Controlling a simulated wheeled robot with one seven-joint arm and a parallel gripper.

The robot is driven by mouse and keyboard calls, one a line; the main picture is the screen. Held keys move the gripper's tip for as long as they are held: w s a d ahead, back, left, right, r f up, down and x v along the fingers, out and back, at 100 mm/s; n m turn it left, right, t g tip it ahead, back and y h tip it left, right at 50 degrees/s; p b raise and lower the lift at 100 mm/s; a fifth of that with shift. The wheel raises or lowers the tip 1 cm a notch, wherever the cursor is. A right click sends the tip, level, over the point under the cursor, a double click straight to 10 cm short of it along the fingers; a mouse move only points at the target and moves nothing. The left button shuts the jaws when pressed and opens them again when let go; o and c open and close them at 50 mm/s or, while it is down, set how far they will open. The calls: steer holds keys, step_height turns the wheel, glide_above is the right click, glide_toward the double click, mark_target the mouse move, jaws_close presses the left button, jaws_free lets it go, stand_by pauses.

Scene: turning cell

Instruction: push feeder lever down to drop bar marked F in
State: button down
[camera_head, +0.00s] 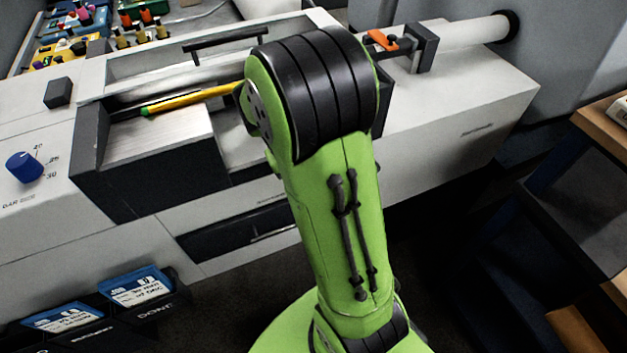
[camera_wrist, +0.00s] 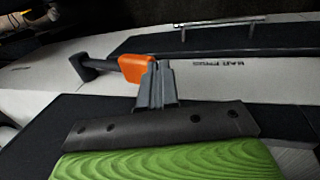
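The feeder lever has an orange handle (camera_head: 381,40) on a dark arm, just right of my arm in the head view. In the wrist view the orange handle (camera_wrist: 134,68) sits at the left of my fingertips, with its dark rod (camera_wrist: 98,66) running left. My gripper (camera_wrist: 157,82) has its grey fingers close together and looks shut, with nothing visible between them. The handle overlaps the fingertips in the picture; I cannot tell whether they touch. In the head view my gripper is hidden behind my arm. A yellow bar with a green end (camera_head: 190,100) lies in the feeder; no letter is readable.
The white feeder housing (camera_head: 480,95) fills the upper middle. A blue knob (camera_head: 24,167) is at left. Blue-labelled bins (camera_head: 135,287) stand below. Coloured parts trays (camera_head: 70,45) are at upper left. A wooden-topped bench (camera_head: 603,125) stands at right.

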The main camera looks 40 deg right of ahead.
steer(key=v, duration=0.3)
steer(key=shift+w+a+r, duration=0.2)
steer(key=shift+r, duration=0.15)
